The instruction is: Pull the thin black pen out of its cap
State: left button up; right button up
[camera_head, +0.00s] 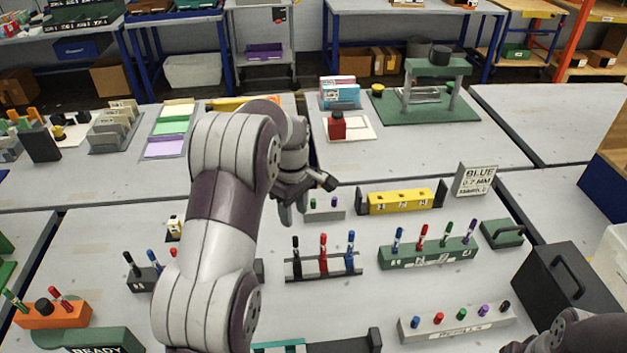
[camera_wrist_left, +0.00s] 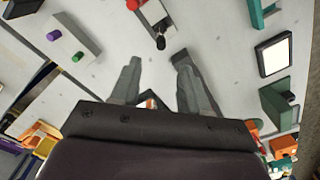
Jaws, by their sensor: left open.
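A black pen (camera_head: 295,246) stands upright at the left end of a dark holder, beside a red pen (camera_head: 323,246) and a blue pen (camera_head: 350,248). Another black pen (camera_head: 130,263) leans in a small holder farther left; I cannot tell which is the thin one. My left gripper (camera_head: 294,210) points down, open and empty, behind the middle holder's black pen. In the left wrist view, the open fingers (camera_wrist_left: 158,66) stand apart from what looks like that black pen's end (camera_wrist_left: 160,43), just beyond the tips. My right gripper is out of view.
A grey block (camera_head: 325,213) with green and purple caps stands behind the middle holder. A green pen rack (camera_head: 428,257) stands to the right, with a grey refill block (camera_head: 455,324) in front. A yellow block (camera_head: 398,202) lies behind the rack. My left arm hides some table.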

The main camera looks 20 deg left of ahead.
aim_at(295, 238)
pick_arm(q)
notch_tip(295, 238, down, 3)
jog(key=b, duration=0.2)
jog(key=shift+s+b, duration=0.15)
jog(key=shift+b, duration=0.25)
jog(key=f+p, duration=0.1)
jog(key=f, duration=0.7)
jog(key=shift+w+f+p, duration=0.2)
jog(key=shift+p, duration=0.1)
jog(key=shift+s+f, duration=0.3)
jog(key=shift+f, duration=0.05)
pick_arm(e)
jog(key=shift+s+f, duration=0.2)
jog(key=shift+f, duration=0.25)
pick_arm(q)
jog(key=shift+w+f, duration=0.1)
jog(key=shift+w, duration=0.05)
jog(key=shift+c, duration=1.2)
jog(key=c, duration=0.5)
grip_shut()
